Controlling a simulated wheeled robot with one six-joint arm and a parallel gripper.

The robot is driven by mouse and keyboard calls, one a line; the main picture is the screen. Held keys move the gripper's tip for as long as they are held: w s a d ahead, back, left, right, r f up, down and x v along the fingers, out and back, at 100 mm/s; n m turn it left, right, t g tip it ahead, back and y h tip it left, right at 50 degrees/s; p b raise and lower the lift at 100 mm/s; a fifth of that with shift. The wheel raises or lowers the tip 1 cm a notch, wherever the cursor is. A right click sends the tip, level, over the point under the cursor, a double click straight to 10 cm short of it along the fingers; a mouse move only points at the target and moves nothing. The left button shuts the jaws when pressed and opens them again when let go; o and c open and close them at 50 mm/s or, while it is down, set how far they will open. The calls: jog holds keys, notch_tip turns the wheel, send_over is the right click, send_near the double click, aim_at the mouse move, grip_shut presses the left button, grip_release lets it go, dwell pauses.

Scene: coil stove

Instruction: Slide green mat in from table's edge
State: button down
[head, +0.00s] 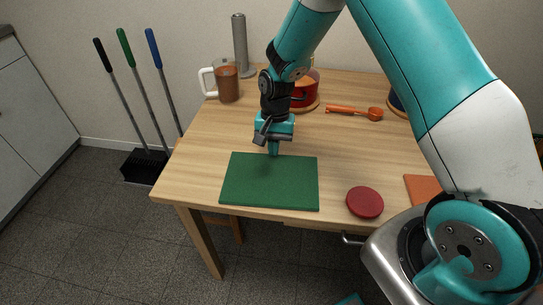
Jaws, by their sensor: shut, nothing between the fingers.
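The green mat (270,184) is a flat rectangle at the front left of the wooden table (205,150). Its near edge lies at the table's front edge and appears to reach slightly past it. My gripper (273,152) is shut and empty, pointing down at the mat's far edge. Whether the fingertips touch the mat or hover just above it, I cannot tell.
A dark red disc (364,202) lies right of the mat, with an orange mat (424,189) further right. Table left of my gripper is clear.

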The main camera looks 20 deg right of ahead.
aim_at(268, 187)
jog(key=s+a, duration=0.2)
jog(key=s, duration=0.1)
jog(key=s+a+p, duration=0.1)
jog(key=s, duration=0.1)
jog(key=s+a, duration=0.2)
jog(key=s, duration=0.1)
jog(key=shift+s+a+r, duration=0.15)
jog(key=shift+s+a, duration=0.15)
jog(key=shift+a, duration=0.05)
jog(key=shift+s+f, duration=0.1)
jog(key=shift+f, duration=0.8)
jog(key=shift+f, duration=0.1)
